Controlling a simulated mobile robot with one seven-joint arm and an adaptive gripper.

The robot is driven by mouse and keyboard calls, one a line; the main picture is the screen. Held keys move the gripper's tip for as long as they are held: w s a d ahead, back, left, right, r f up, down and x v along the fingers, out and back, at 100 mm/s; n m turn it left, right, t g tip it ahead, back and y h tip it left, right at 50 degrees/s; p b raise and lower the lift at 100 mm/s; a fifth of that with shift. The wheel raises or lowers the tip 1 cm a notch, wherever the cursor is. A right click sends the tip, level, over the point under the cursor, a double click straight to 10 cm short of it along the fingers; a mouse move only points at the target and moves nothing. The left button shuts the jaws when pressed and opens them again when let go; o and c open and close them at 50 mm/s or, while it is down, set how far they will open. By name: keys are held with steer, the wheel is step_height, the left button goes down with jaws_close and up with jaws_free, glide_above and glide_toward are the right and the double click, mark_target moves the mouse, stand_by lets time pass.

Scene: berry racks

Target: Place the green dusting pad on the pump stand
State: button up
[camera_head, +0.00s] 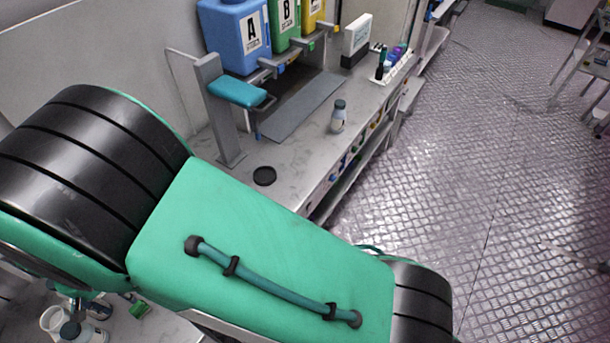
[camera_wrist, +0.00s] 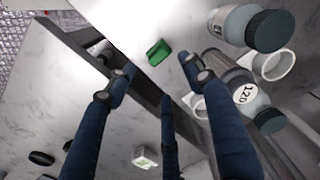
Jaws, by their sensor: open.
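The green dusting pad (camera_wrist: 158,52) lies on the white marbled bench top in the wrist view, just beyond my fingertips and not touched by them. A small green block, likely the same pad, shows in the head view (camera_head: 140,308) at the lower left. My gripper (camera_wrist: 160,80) is open and empty, its dark blue fingers spread above the bench. My arm hides much of the near bench in the head view.
A bottle labelled 120 (camera_wrist: 243,96), another grey-capped bottle (camera_wrist: 232,25) and a white cup (camera_wrist: 272,65) stand right of the pad. A dark rail (camera_wrist: 85,50) crosses below the fingers.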

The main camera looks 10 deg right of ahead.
steer(key=w+d+r+m+y, duration=0.1)
steer(key=w+d+r+m, duration=0.1)
steer(key=w+d+r, duration=1.2)
steer(key=w+d+r+m+t, duration=0.1)
steer(key=d+r, duration=0.5)
steer(key=d, duration=0.3)
steer(key=d+r+m+t, duration=0.1)
steer(key=d+r, duration=0.6)
steer(key=d, duration=0.1)
steer(key=s+d+r+m+t, duration=0.1)
steer(key=s+d+r, duration=0.2)
steer(key=d, duration=0.6)
steer(key=s+d+r+m+t, duration=0.1)
steer(key=s+d+r, duration=0.2)
steer(key=d, duration=0.6)
steer(key=s+d+r+m, duration=0.2)
steer(key=d+r, duration=0.2)
steer(key=d, duration=0.5)
steer(key=s+d+m+t+h, duration=0.1)
steer(key=s+d, duration=0.7)
steer(key=shift+s+f+t, duration=0.3)
steer(key=shift+s, duration=0.05)
